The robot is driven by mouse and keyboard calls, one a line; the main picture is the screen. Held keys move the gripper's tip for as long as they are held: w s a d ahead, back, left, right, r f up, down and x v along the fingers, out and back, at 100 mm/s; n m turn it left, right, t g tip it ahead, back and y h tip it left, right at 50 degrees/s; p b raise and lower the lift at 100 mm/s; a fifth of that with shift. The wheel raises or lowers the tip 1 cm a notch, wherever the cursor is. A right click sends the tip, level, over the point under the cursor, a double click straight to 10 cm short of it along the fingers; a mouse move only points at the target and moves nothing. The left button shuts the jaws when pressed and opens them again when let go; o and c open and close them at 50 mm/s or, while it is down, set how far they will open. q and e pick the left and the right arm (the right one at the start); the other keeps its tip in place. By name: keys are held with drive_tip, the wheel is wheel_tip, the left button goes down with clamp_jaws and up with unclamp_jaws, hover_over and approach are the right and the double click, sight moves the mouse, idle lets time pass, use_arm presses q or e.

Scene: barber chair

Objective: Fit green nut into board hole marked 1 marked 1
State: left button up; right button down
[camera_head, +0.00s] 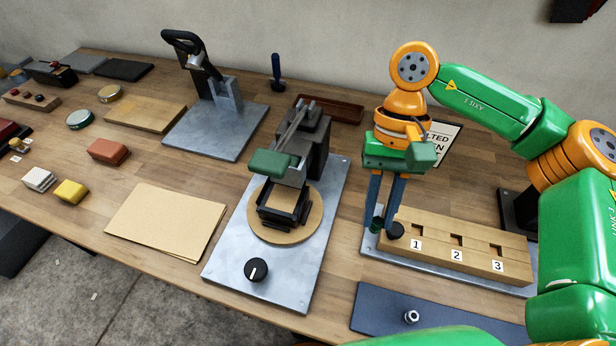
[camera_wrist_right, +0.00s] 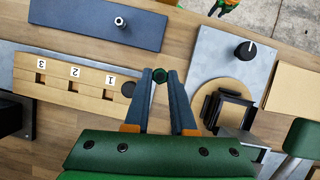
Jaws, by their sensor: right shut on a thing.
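My right gripper (camera_head: 384,228) points down at the left end of the wooden board (camera_head: 478,262) and is shut on the green nut (camera_head: 375,224). In the right wrist view the nut (camera_wrist_right: 159,76) sits between the fingertips, beyond the board's end. The board has three holes, marked 1, 2 and 3. Hole 1 (camera_head: 417,230) is the closest to the gripper and looks empty. A round black knob (camera_head: 395,231) lies between the nut and hole 1; it also shows in the right wrist view (camera_wrist_right: 128,89).
The board is on a grey metal plate (camera_head: 376,243). A dark blue mat (camera_head: 370,310) with a small metal piece (camera_head: 411,316) lies in front. A press with a round wooden disc (camera_head: 262,229) stands to the left. A dark block (camera_head: 518,211) stands behind the board's right end.

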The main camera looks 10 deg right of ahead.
drive_tip(key=f+m, duration=0.1)
drive_tip(key=a+f+m+b, duration=0.1)
drive_tip(key=shift+s+f+y+b, duration=0.15)
drive_tip(key=shift+f+y+b, duration=0.15)
drive_tip(key=shift+y, duration=0.1)
drive_tip(key=w+d+f+m+t, duration=0.1)
drive_tip(key=w+f+m+t, duration=0.1)
drive_tip(key=w+m, duration=0.2)
drive_tip(key=w+d+f+m+t, duration=0.2)
drive_tip(key=w+m, duration=0.3)
drive_tip(key=m, duration=0.6)
drive_tip(key=w+d+f+m+t+y+b, duration=0.1)
drive_tip(key=w+f+m+t, duration=0.3)
drive_tip(key=m, duration=0.4)
drive_tip(key=shift+w+d, duration=0.2)
wheel_tip(320, 180, down, 3)
drive_tip(key=shift+w+d+p, duration=0.1)
drive_tip(key=shift+w+p, duration=0.05)
drive_tip(key=shift+p, duration=0.5)
drive_tip(key=shift+f, duration=0.35)
use_arm(q)
wheel_tip(320, 180, down, 3)
drive_tip(key=shift+s+r, duration=0.15)
drive_tip(key=shift+r, duration=0.05)
